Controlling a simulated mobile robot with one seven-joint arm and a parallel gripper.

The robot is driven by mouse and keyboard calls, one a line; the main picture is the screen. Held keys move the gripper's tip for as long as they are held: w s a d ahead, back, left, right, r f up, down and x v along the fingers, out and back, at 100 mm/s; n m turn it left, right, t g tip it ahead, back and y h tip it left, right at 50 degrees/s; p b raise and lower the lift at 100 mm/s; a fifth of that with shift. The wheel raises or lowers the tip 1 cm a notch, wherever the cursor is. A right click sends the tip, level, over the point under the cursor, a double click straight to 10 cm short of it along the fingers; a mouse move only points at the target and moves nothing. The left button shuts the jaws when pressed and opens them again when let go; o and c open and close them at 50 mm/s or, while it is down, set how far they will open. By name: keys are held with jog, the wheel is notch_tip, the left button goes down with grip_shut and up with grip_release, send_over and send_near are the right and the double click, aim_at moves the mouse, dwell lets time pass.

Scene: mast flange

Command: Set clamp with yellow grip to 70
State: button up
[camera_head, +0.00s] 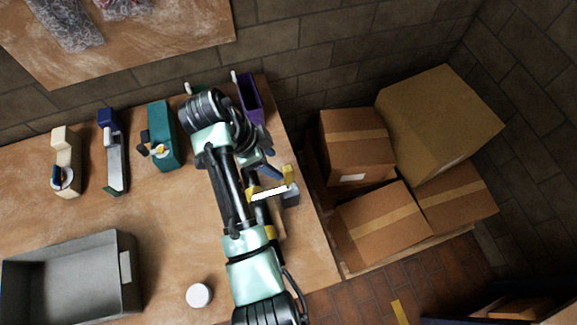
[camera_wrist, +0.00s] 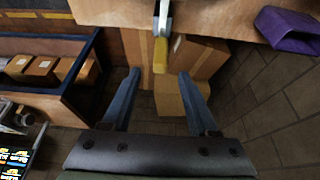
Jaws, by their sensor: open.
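In the wrist view, the clamp's yellow grip (camera_wrist: 160,55) sits at the end of a silver lever (camera_wrist: 163,20) that reaches out over the table edge. My gripper (camera_wrist: 159,74) is open, with one blue finger on each side of the grip's line and a gap on both sides. I cannot tell whether the grip is between the fingertips in depth. In the head view, my arm covers most of this clamp; a yellow piece (camera_head: 289,176) and a grey part (camera_head: 291,194) show beside the arm. The setting of the clamp cannot be read.
On the table, beige (camera_head: 66,160), dark blue (camera_head: 112,150), teal (camera_head: 163,137) and purple (camera_head: 250,98) devices stand along the wall. A grey bin (camera_head: 70,280) and a white round object (camera_head: 199,295) are nearer.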

aim_at(288, 173)
jog(key=p+x, duration=0.1)
jog(key=x, duration=0.9)
jog(key=shift+c, duration=0.3)
grip_shut()
dwell(1.0)
